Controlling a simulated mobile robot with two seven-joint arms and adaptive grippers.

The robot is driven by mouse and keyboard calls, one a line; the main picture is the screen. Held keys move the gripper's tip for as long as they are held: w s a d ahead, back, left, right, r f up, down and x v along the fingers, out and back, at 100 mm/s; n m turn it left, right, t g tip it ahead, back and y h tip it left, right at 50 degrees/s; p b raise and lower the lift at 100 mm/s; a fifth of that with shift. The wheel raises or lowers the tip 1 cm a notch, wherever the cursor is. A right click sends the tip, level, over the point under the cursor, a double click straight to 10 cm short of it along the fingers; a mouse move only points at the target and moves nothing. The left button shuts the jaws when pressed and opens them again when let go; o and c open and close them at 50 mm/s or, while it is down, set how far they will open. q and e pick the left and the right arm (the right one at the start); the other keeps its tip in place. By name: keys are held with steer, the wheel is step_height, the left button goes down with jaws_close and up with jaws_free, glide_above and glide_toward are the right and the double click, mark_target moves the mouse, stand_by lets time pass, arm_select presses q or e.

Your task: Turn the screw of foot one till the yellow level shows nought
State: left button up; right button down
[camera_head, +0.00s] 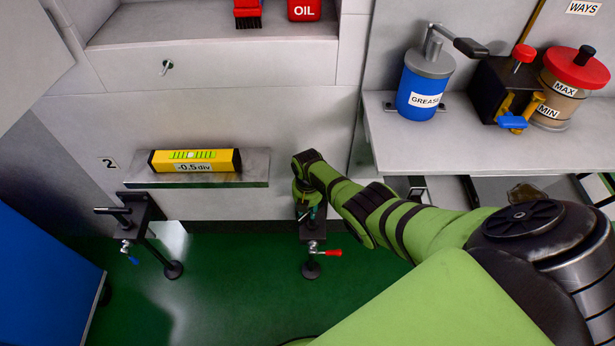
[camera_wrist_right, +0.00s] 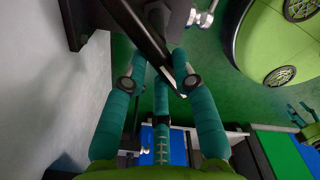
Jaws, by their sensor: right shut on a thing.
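The yellow level (camera_head: 195,160) lies on a grey ledge of the machine and its label reads -0.5 div. Its bubble shows in a green window. Two black levelling feet stand below. The left foot (camera_head: 140,213) is by the label 2. The right foot (camera_head: 312,240) has a red-handled lever. My right gripper (camera_head: 307,205) is shut at the top of the right foot, hiding its screw and any number label. In the right wrist view, its teal fingers (camera_wrist_right: 160,85) close around a dark bar (camera_wrist_right: 138,30). Small teal fingers at that view's right edge appear to be my left gripper (camera_wrist_right: 303,115).
A shelf (camera_head: 480,150) at the right holds a blue grease can (camera_head: 424,85), a black pump (camera_head: 503,88) and an oil reservoir (camera_head: 572,85). A red oil can (camera_head: 304,10) and a brush (camera_head: 247,14) stand above. A blue cabinet (camera_head: 45,285) is at lower left. Green floor (camera_head: 235,285) is clear between the feet.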

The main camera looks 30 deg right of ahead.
steer(key=c, duration=1)
jaws_free()
steer(key=shift+r, duration=3.75)
